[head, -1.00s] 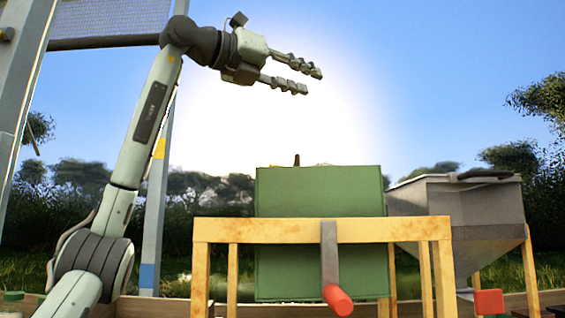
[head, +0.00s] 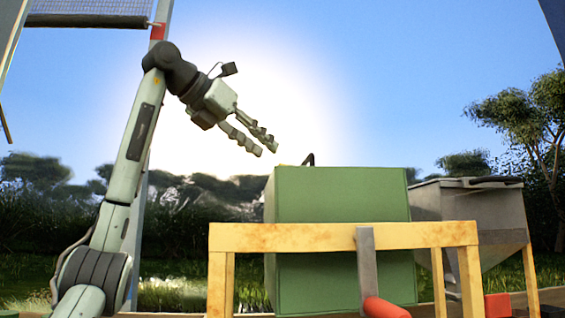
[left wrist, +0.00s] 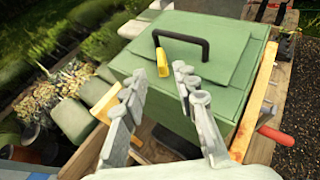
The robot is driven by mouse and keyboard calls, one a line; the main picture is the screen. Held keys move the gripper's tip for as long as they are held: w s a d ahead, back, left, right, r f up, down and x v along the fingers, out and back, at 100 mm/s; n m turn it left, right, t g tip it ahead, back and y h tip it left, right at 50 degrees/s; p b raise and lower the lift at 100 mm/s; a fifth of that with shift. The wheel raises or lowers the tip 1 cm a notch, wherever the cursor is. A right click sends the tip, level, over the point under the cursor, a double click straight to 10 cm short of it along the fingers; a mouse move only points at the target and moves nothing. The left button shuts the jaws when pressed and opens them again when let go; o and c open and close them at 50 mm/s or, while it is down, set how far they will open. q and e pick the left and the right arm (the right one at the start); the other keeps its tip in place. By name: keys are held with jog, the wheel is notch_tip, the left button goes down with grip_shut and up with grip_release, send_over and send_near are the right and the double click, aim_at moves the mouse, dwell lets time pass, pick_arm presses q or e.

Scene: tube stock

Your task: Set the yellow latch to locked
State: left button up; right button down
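The yellow latch (left wrist: 163,62) is a small yellow piece on the lid of a green box (left wrist: 225,80), beside the left end of a black bar handle (left wrist: 182,37). In the head view the green box (head: 340,195) hides the latch, and only the dark handle (head: 308,159) shows above its top edge. My left gripper (head: 265,148) is open and empty, tilted down, above and left of the box. In the left wrist view its fingers (left wrist: 153,84) are spread on either side below the latch, apart from it. My right gripper is not in view.
A yellow-orange frame (head: 300,237) stands around the box, with a grey lever (head: 366,262) and red grip (head: 385,308) in front. A grey hopper (head: 460,212) stands at the right. Open air surrounds the left gripper.

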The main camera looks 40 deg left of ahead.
aim_at(283, 164)
pick_arm(q)
jog(key=x, duration=0.7)
jog(key=shift+s, duration=0.1)
grip_shut()
